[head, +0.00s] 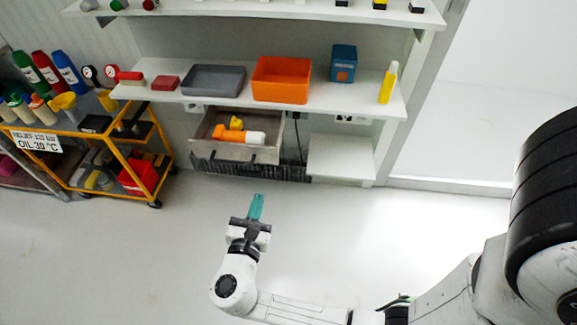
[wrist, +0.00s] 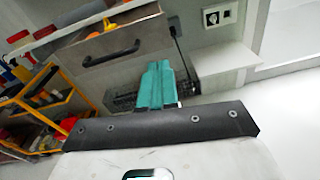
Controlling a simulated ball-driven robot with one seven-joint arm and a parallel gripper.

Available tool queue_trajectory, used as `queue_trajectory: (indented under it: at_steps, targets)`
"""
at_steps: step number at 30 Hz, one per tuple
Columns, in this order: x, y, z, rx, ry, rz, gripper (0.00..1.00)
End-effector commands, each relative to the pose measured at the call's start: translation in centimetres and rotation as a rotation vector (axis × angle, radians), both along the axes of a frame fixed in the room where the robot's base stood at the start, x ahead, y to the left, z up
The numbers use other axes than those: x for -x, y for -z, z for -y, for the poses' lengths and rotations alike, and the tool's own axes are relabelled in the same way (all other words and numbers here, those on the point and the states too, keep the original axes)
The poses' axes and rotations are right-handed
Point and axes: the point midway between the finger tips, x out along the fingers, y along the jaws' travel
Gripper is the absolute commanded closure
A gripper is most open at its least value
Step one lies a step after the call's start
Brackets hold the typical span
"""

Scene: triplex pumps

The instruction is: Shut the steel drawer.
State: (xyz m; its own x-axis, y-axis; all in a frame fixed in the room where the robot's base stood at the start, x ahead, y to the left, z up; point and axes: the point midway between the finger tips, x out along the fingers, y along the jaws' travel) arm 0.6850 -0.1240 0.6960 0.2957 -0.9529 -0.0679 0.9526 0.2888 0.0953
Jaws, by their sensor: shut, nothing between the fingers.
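The steel drawer (head: 236,151) hangs under the white shelf and is pulled out, with its inside showing. An orange and white bottle and a yellow object lie in it. Its front with a dark handle also shows in the wrist view (wrist: 125,60), up and left of my fingers. My gripper (head: 257,203) is in front of the drawer, apart from it, with its teal fingers shut and empty. The fingers also show in the wrist view (wrist: 157,85).
An orange bin (head: 282,80), a grey tray (head: 214,80) and a blue box (head: 343,63) stand on the shelf above. A yellow cart (head: 152,141) with bottles stands to the left. A low white shelf (head: 340,157) is right of the drawer. The floor in front is clear.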

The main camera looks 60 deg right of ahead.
Motion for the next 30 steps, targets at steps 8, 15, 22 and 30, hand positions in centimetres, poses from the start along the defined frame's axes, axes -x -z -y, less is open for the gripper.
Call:
queue_trajectory:
  at_steps: [8,15,22,30]
  targets:
    - [-1.5,-0.1,-0.2,0.1,-0.051,-0.073,1.0]
    - [-2.8,-0.1,3.7,0.098,-0.047,-0.069,1.0]
    - [-4.4,-0.1,8.0,0.096,-0.046,-0.069,1.0]
    - [-5.6,-0.1,11.3,0.096,-0.049,-0.069,1.0]
